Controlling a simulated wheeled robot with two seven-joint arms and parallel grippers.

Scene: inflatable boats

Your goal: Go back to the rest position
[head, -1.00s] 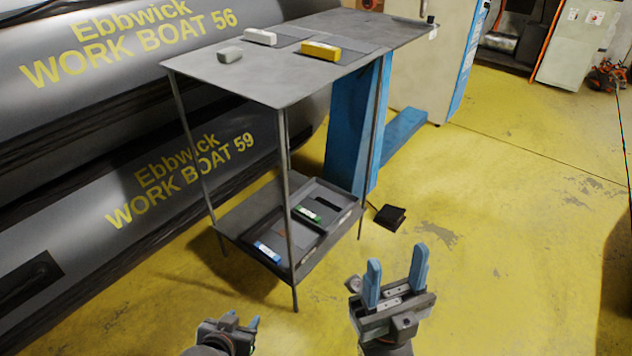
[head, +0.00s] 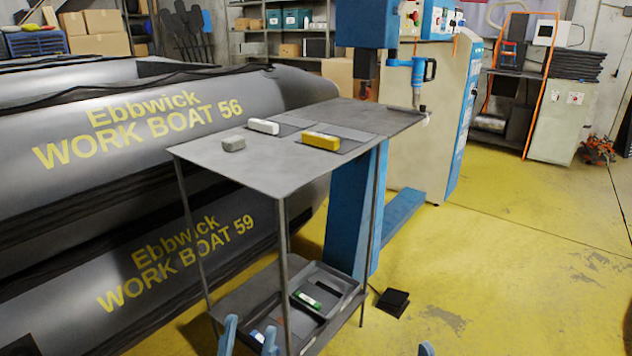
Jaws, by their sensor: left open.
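Only one blue fingertip of my right gripper (head: 427,349) shows at the bottom edge, against the yellow floor. The rest of it is out of the frame. On the tabletop lie a grey block (head: 234,144), a white block (head: 263,126) and a yellow block (head: 321,141). The lower tray (head: 340,279) holds a green-and-white block (head: 307,300) and a dark one; a blue-and-white block (head: 258,337) is partly hidden.
Two stacked inflatable boats, marked 56 (head: 140,125) and 59 (head: 180,260), fill the left. A blue column (head: 350,215) stands behind the table. A black pedal (head: 392,301) lies on the floor. Shelves and cabinets stand behind.

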